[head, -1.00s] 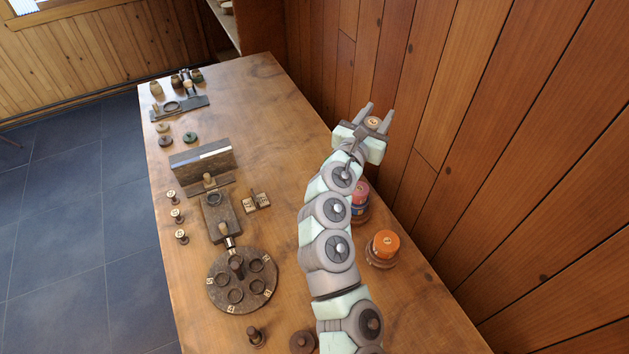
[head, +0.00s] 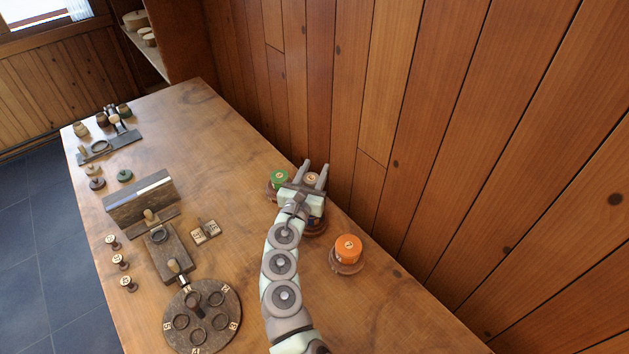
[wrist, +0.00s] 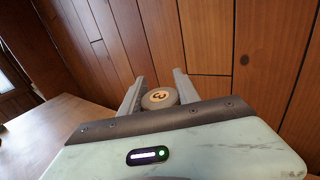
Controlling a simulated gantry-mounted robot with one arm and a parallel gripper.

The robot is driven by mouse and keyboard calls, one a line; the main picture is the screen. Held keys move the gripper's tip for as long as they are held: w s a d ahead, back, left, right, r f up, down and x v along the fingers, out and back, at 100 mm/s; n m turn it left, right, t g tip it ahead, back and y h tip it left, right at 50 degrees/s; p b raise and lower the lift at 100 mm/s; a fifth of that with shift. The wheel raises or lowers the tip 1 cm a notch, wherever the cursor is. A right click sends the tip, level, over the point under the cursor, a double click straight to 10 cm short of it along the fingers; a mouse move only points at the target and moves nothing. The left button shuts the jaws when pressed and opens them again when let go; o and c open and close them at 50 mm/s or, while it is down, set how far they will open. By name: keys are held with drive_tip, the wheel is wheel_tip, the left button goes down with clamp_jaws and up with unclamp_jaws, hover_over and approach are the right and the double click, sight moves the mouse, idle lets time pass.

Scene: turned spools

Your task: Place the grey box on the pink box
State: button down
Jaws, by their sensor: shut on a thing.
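My gripper (head: 315,165) is shut on the grey box, a small round box with a marked lid. The grey box (head: 312,178) shows between the fingers in the head view. My gripper is by the wall side of the table. The pink box is hidden behind my gripper in the head view; only part of a round brown stand (head: 316,229) shows below the hand. Whether the grey box touches anything beneath it cannot be seen.
A green box (head: 280,177) stands just left of my gripper. An orange box (head: 348,246) stands on a brown base to the right. The wood-panel wall (head: 420,130) is close behind. A round holder (head: 202,318) and several stamps are at the left.

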sight(315, 179)
drive_tip(key=shift+f+b, duration=0.3)
drive_tip(key=shift+f, duration=1.1)
drive_tip(key=shift+f, duration=0.2)
drive_tip(key=c, duration=0.9)
unclamp_jaws()
